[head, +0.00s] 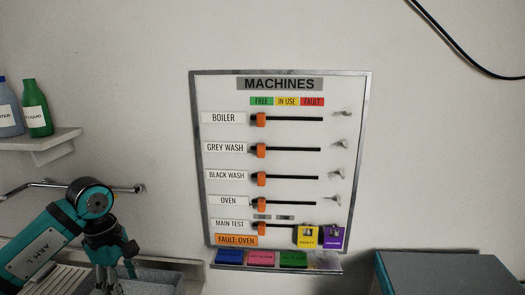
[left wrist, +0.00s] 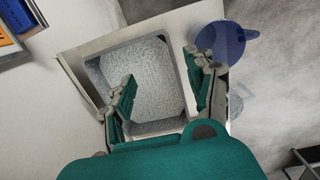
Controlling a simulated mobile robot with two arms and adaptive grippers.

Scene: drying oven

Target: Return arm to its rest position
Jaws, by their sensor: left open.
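My left arm (head: 65,235) comes in from the left in the head view, bent downward at its teal wrist. My left gripper (left wrist: 165,90) shows in the left wrist view with its two teal fingers spread wide apart and nothing between them. It points down over a grey speckled sink basin (left wrist: 150,65). In the head view the gripper (head: 110,283) is low in the picture and partly cut off by the bottom edge. My right gripper is in neither view.
The MACHINES board (head: 285,160) with orange sliders hangs on the wall, a ledge of coloured cards (head: 260,258) below. Bottles (head: 38,108) stand on a shelf (head: 40,142) at left. A blue translucent vessel (left wrist: 222,42) is beside the basin. A grey-topped box (head: 445,275) stands at right.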

